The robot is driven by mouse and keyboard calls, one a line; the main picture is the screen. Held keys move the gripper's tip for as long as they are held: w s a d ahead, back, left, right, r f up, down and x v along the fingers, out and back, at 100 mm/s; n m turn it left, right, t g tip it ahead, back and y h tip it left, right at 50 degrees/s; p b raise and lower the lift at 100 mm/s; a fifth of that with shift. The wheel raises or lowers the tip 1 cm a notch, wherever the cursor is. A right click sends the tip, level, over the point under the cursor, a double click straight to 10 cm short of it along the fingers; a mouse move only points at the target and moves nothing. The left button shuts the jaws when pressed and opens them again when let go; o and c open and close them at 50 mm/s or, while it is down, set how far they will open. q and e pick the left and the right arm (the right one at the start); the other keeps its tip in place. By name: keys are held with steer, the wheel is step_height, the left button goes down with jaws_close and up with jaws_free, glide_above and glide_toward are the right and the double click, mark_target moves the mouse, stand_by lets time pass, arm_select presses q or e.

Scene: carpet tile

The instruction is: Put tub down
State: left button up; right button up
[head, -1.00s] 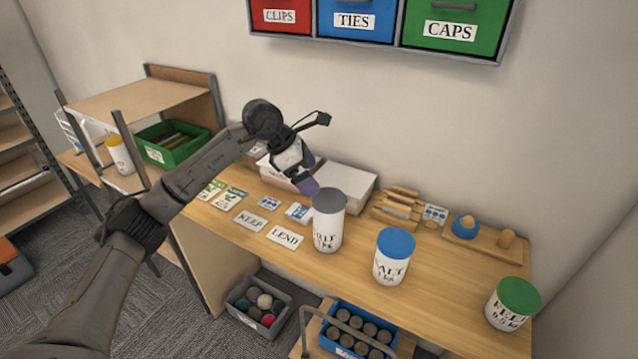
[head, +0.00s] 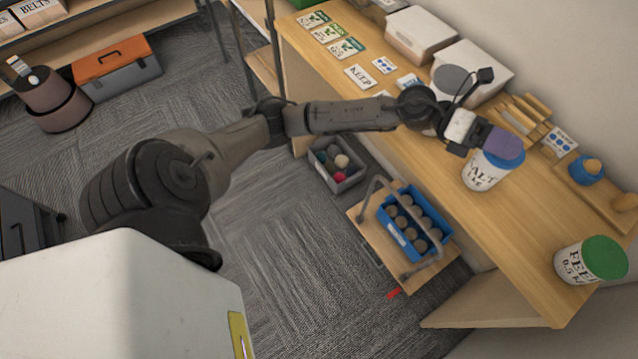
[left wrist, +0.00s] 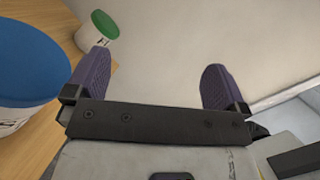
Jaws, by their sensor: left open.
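A white tub with a blue lid, lettered SALT (head: 480,176), stands upright on the wooden bench (head: 505,225). Its blue lid (left wrist: 28,62) fills the left of the left wrist view. My left gripper (head: 500,143) is open and empty, with purple fingers, and in the head view overlaps this tub's lid. In the left wrist view the gripper (left wrist: 155,78) has nothing between its fingers. A green-lidded tub lettered FEED (head: 590,261) stands nearer the bench end; it also shows in the left wrist view (left wrist: 98,32). A grey-lidded tub (head: 452,80) is mostly hidden behind my left arm.
Below are a blue crate (head: 397,236) and a grey bin (head: 340,180). Bare bench lies between the SALT and FEED tubs.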

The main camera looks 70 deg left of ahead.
arm_select(q)
steer(key=s+a+f+n+t+y, duration=0.1)
steer(key=s+f+n+y, duration=0.3)
steer(key=f+n+y, duration=0.45)
steer(key=s+a+f+n+t+y, duration=0.2)
steer(key=s+f+n+y, duration=0.25)
steer(key=n, duration=0.75)
steer(key=s+a+f+n+t+y, duration=0.1)
steer(key=s+f+n+y, duration=0.5)
steer(key=n, duration=0.5)
steer(key=s+d+f+n+g+h, duration=0.1)
steer(key=s+d+f+n+g, duration=0.1)
steer(key=s+f+g, duration=0.3)
steer(key=s+d+f+n+g+h, duration=0.1)
steer(key=s+f+g, duration=0.5)
steer(key=s, duration=0.7)
steer(key=shift+s+d+f+n+h, duration=0.3)
steer(key=shift+s+d+f+n, duration=0.1)
steer(key=shift+n, duration=0.45)
